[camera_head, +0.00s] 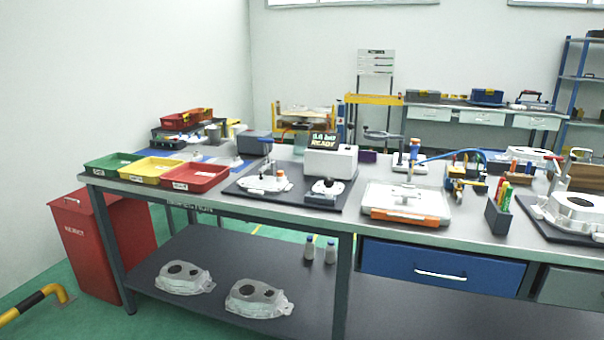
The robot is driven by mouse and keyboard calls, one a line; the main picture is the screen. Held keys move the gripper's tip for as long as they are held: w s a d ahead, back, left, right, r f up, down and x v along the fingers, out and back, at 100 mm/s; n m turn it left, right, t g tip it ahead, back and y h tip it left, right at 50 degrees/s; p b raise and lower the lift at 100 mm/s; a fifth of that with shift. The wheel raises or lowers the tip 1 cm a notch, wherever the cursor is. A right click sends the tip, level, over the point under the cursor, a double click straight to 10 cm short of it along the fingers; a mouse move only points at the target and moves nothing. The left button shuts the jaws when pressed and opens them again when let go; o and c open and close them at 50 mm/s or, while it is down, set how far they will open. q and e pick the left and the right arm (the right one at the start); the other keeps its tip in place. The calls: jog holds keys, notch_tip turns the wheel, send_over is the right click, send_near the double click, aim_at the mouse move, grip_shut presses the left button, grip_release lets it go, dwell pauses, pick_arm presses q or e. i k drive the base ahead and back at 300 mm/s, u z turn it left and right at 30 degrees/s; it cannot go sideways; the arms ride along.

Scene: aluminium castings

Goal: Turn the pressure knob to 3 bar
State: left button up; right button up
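A white tester box (331,162) stands on the bench, towards the back of a dark mat (300,201). A small dark display (323,142) on top of it shows a value in bar, with "READY" under it. The digits are too small to read surely. I cannot make out the pressure knob or its setting at this size. A casting fixture (327,188) sits in front of the box, and a silver casting (263,184) lies on the mat to the left. Neither of my grippers shows in the head view.
Green (112,163), yellow (150,171) and red (194,178) trays stand at the bench's left end. A white and orange case (406,207) lies right of the mat. A dark pen holder (497,218) stands further right. Silver castings (185,279) and two bottles (309,249) are on the lower shelf.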

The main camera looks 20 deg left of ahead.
aim_at(328, 182)
jog(key=u, duration=0.55)
jog(key=k, duration=0.65)
jog(key=z, duration=0.15)
jog(key=i, duration=0.7)
jog(key=z, duration=0.7)
jog(key=i, duration=0.9)
jog(key=u, duration=0.35)
